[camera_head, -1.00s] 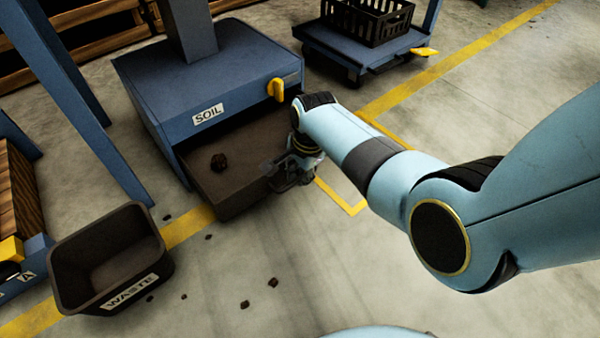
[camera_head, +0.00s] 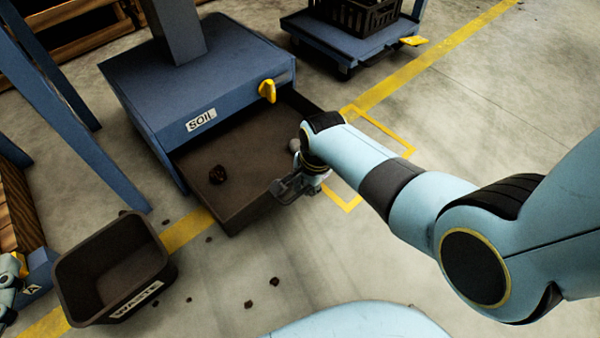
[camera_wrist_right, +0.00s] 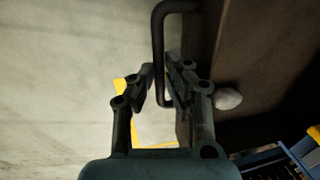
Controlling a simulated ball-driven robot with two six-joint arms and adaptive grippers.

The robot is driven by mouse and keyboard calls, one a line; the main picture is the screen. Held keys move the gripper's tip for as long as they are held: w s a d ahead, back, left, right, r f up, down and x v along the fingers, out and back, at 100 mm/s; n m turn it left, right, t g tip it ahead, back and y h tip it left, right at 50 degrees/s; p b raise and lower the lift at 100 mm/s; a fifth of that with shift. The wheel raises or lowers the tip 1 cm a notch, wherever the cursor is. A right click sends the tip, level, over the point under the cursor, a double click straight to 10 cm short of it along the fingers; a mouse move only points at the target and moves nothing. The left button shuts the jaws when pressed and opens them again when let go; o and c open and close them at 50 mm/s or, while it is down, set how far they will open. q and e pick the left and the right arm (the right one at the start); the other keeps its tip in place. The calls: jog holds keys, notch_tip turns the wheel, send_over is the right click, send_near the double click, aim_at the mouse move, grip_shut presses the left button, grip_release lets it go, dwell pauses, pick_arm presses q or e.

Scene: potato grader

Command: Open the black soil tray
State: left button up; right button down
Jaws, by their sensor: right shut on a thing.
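The black soil tray (camera_head: 240,212) is a dark brown-black drawer, pulled part way out below the blue housing marked SOIL (camera_head: 200,122). A dark clod (camera_head: 217,175) and a pale round lump (camera_head: 294,145) lie in it. My right gripper (camera_head: 284,188) is at the tray's front side. In the right wrist view the right gripper (camera_wrist_right: 162,82) is shut on the tray's dark bar handle (camera_wrist_right: 158,45). The pale lump (camera_wrist_right: 228,98) shows beyond the tray's front wall. A small piece of my left arm shows at the left edge; its gripper's state is unclear.
A black waste bin (camera_head: 150,240) stands on the floor at lower left, with several clods scattered near it. A yellow knob (camera_head: 267,90) sticks out of the housing. A blue cart (camera_head: 330,40) with a black crate stands behind. The floor before the tray is mostly clear.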

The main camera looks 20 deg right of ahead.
pick_arm(q)
jog(key=s+a+f+g+y+p, duration=0.1)
jog(key=s+f+g+p, duration=0.2)
jog(key=s+f+g, duration=0.2)
jog(key=shift+s+a+f+n+g, duration=0.15)
jog(key=shift+s+f+n+g, duration=0.2)
jog(key=shift+f+g, duration=1)
pick_arm(e)
jog(key=shift+s+d, duration=0.3)
jog(key=shift+s, duration=0.5)
jog(key=shift+s+d, duration=0.25)
jog(key=shift+s, duration=0.5)
jog(key=shift+s+d, duration=0.3)
jog(key=shift+s, duration=0.5)
pick_arm(q)
jog(key=shift+w+f+t, duration=0.1)
jog(key=shift+f+t, duration=0.2)
jog(key=shift+t, duration=0.05)
pick_arm(e)
jog(key=c, duration=1.6)
grip_release()
jog(key=shift+c, duration=0.2)
notch_tip(320, 180, up, 12)
jog(key=s, duration=0.2)
jog(key=shift+d, duration=0.4)
jog(key=shift+f, duration=0.2)
